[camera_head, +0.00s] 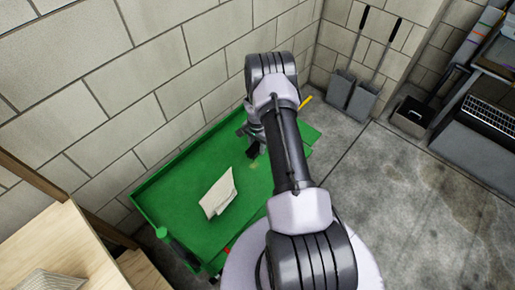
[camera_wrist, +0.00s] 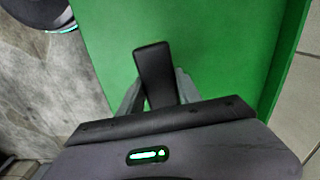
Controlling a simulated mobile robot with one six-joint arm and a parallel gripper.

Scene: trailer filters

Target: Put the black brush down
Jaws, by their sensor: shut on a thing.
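The black brush (camera_wrist: 153,68) shows in the wrist view as a dark block-like end between the two grey fingers. My gripper (camera_wrist: 157,92) is shut on it, above the green surface. In the head view my gripper (camera_head: 251,136) is over the right part of the green trolley top (camera_head: 180,205), partly hidden by my arm. A dark part below it there (camera_head: 252,150) seems to be the brush. I cannot tell whether the brush touches the green surface.
A yellow object (camera_head: 306,102) shows behind my arm. A block wall (camera_head: 150,90) borders the trolley's far side. Two long-handled dustpans (camera_head: 352,95) stand in the corner. Bare green surface surrounds the sheet.

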